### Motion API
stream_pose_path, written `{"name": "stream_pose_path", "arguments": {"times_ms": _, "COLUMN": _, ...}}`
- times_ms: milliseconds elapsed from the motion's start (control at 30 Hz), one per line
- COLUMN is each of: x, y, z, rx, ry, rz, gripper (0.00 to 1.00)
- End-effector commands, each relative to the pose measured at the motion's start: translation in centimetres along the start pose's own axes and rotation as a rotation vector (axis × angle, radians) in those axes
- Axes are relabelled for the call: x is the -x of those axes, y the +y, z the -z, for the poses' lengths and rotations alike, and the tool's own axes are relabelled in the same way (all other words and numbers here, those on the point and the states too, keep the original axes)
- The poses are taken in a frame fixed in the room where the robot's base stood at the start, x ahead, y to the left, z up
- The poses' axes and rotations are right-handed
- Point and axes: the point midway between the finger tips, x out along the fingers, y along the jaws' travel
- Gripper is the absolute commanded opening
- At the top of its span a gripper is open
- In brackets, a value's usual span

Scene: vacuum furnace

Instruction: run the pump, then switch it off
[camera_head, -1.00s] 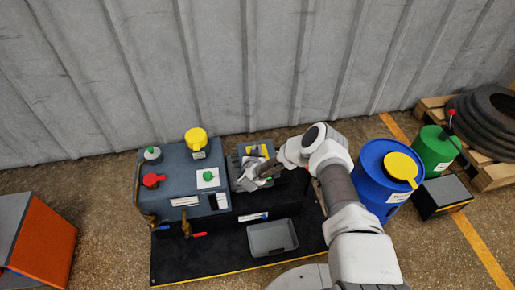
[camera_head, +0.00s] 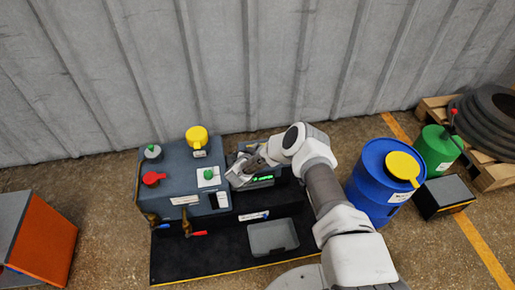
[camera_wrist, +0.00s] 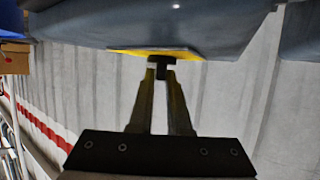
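The pump unit is a grey-blue housing (camera_head: 180,178) with a smaller grey box at its right, which carries a lit green display (camera_head: 263,179). My gripper (camera_head: 240,178) is at this smaller box and covers much of its top. In the wrist view, a yellow plate (camera_wrist: 150,53) shows on a grey-blue body, with a small black switch handle (camera_wrist: 161,62) in front of it. My gripper's fingertips (camera_wrist: 161,76) are close together on either side of this handle and appear shut on it. The handle's exact position is hard to read.
A yellow cap (camera_head: 197,136), red knob (camera_head: 153,179) and green knob (camera_head: 209,174) sit on the housing. A grey tray (camera_head: 272,238) lies in front on the black base. A blue drum (camera_head: 366,190) stands right of my arm; an orange box (camera_head: 45,240) is far left.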

Motion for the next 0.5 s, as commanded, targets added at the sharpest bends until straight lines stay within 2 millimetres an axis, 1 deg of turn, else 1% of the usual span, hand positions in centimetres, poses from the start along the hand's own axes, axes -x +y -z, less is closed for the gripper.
{"name": "stream_pose_path", "arguments": {"times_ms": 33, "x": -0.04, "y": 0.02, "z": 0.08, "rx": -0.001, "ry": 0.001, "rz": -0.001, "gripper": 0.26}}
{"name": "stream_pose_path", "arguments": {"times_ms": 133, "x": -0.03, "y": 0.02, "z": 0.06, "rx": -0.001, "ry": 0.001, "rz": 0.0, "gripper": 0.44}}
{"name": "stream_pose_path", "arguments": {"times_ms": 400, "x": 0.03, "y": 0.0, "z": 0.0, "rx": 0.0, "ry": 0.0, "rz": 0.001, "gripper": 0.44}}
{"name": "stream_pose_path", "arguments": {"times_ms": 500, "x": 0.46, "y": -0.05, "z": 0.07, "rx": 0.002, "ry": -0.001, "rz": 0.002, "gripper": 0.44}}
